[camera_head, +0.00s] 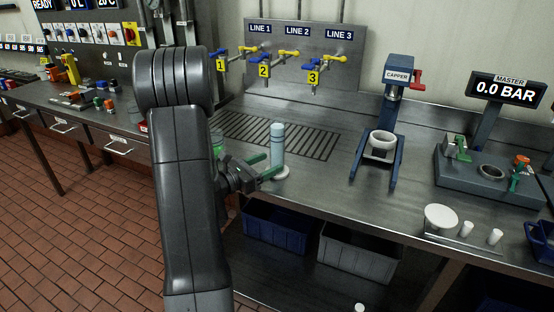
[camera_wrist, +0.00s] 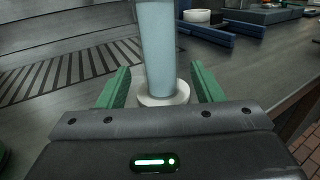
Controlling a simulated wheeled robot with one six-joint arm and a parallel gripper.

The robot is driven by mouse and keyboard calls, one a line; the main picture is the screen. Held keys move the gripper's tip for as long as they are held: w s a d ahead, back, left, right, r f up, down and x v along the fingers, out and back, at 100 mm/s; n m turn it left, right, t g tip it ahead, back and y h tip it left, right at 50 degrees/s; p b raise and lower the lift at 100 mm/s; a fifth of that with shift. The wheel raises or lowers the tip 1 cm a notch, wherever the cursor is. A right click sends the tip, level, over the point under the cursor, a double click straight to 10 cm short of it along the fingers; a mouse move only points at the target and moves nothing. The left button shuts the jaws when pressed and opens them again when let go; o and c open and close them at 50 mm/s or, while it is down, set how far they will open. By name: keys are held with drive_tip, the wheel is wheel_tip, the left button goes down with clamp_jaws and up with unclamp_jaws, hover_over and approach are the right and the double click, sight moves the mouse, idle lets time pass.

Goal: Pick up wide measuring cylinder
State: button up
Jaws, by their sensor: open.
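The wide measuring cylinder (camera_head: 277,148) is a pale blue-grey upright tube on a round white base, standing on the steel bench near its front edge. It also shows in the wrist view (camera_wrist: 158,50), upright, with its top out of frame. My gripper (camera_head: 269,166) is open with green fingers, low at the cylinder's lower part. In the wrist view the two fingers (camera_wrist: 158,88) stand on either side of the tube just above the base, with a gap on each side. I see no contact.
A slotted drain grate (camera_head: 262,131) lies behind the cylinder, below the valve panel (camera_head: 308,62). A capper stand (camera_head: 385,145) is to the right. A green-filled vessel (camera_head: 216,143) shows partly behind my arm. Blue (camera_head: 275,232) and grey (camera_head: 352,258) bins sit under the bench.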

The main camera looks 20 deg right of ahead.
sight(281, 127)
drive_tip(key=shift+p+x, duration=0.55)
drive_tip(key=shift+x, duration=2.35)
drive_tip(key=shift+r, duration=0.1)
drive_tip(key=shift+c, duration=0.2)
drive_tip(key=c, duration=1.2)
drive_tip(key=shift+o, duration=0.2)
wheel_tip(281, 127, up, 10)
drive_tip(key=shift+r, duration=0.1)
drive_tip(key=shift+a, duration=0.15)
